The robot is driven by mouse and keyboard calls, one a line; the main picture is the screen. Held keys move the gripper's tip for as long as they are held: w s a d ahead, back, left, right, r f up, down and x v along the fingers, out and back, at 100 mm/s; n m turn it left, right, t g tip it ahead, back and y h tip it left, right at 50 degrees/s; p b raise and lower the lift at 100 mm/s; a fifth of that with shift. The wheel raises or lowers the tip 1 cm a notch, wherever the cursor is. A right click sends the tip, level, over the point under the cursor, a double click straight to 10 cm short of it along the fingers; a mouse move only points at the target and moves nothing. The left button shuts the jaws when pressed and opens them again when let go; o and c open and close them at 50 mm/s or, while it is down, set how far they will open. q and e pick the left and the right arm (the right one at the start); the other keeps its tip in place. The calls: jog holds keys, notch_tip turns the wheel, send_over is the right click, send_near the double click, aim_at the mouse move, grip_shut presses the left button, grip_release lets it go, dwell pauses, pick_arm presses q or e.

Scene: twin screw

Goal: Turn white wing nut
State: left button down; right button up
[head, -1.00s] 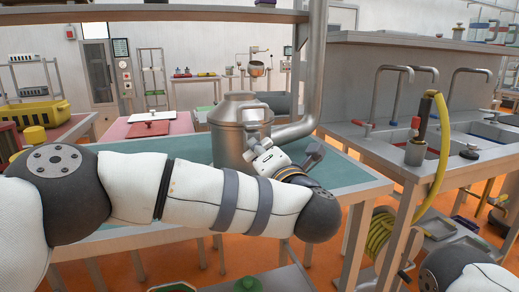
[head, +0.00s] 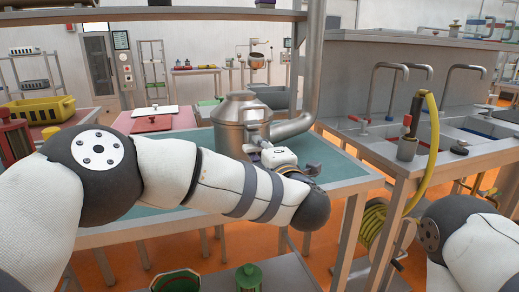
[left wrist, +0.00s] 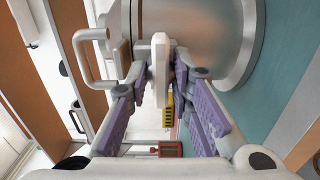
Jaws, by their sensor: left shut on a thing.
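The white wing nut (left wrist: 160,58) is a flat upright white piece beside the steel vessel, seen in the left wrist view. My left gripper (left wrist: 164,76) is shut on it, with its purple pads on either side. In the head view my left gripper (head: 264,148) is at the front of the steel vessel (head: 230,138), mostly behind my own arm and wrist. I cannot make out the wing nut there. The vessel also shows in the left wrist view (left wrist: 190,35). My right gripper is not in view.
The vessel stands on a green-topped table (head: 345,167), with a thick steel pipe (head: 311,75) rising behind its right side. A sink bench (head: 375,155) with taps and a yellow hose (head: 432,150) is at right. A looped handle (left wrist: 82,48) lies left of the gripper.

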pick_arm(q)
jog(key=shift+f, duration=0.15)
jog(key=c, duration=1.6)
grip_release()
jog(key=shift+c, duration=0.2)
jog(key=v, duration=1.2)
